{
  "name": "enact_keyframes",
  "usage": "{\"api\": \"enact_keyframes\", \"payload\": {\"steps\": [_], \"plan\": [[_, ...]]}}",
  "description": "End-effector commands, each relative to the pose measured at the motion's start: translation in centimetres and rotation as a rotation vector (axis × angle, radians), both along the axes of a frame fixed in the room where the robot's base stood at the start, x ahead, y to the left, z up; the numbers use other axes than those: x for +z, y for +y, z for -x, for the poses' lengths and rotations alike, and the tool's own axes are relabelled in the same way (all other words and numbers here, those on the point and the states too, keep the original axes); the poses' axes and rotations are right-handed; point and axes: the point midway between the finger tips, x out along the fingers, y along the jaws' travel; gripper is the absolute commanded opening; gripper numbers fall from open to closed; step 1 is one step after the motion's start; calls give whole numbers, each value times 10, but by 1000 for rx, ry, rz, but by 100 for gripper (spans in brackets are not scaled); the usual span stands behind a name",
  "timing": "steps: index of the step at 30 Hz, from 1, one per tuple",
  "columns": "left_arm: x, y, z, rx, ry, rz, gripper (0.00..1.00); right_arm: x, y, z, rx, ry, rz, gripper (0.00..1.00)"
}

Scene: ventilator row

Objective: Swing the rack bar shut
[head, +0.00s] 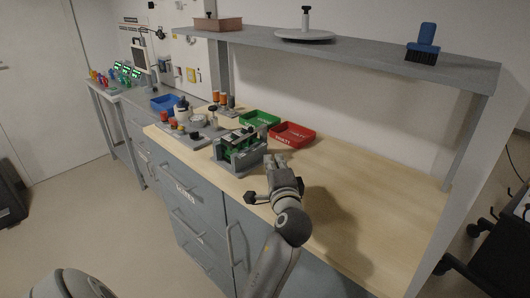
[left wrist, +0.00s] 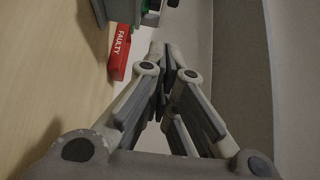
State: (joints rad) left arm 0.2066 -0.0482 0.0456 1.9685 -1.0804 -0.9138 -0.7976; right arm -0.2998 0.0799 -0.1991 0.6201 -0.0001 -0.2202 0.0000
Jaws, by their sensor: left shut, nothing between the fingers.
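The grey rack (head: 238,152) holds green boards and stands on the wooden worktop, left of the middle of the head view. Bars run along its top, but I cannot tell the swing bar's exact position. My left gripper (head: 275,160) is just right of the rack's near end, with its fingers pointing away from me toward the red tray. It is shut with nothing in it. In the left wrist view its fingers (left wrist: 166,58) are together, and grey and green parts, probably of the rack, show at the top edge. Contact with the rack cannot be told. My right gripper is not seen.
A red tray (head: 292,134) marked FAULTY lies beyond the gripper; it also shows in the left wrist view (left wrist: 121,48). A green tray (head: 259,119) and a blue tray (head: 165,102) stand farther left. A shelf (head: 365,52) overhangs the back. The right worktop is clear.

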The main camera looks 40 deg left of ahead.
Motion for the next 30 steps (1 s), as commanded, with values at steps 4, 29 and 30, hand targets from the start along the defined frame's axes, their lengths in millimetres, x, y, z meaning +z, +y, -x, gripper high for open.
{"api": "enact_keyframes", "payload": {"steps": [4,29,30], "plan": [[2,18,-16,2,-1,-4,0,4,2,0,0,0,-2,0],[0,108,-63,-1,-1,0,0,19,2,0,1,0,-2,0],[0,108,-63,-1,-1,0,0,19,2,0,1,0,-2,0]]}}
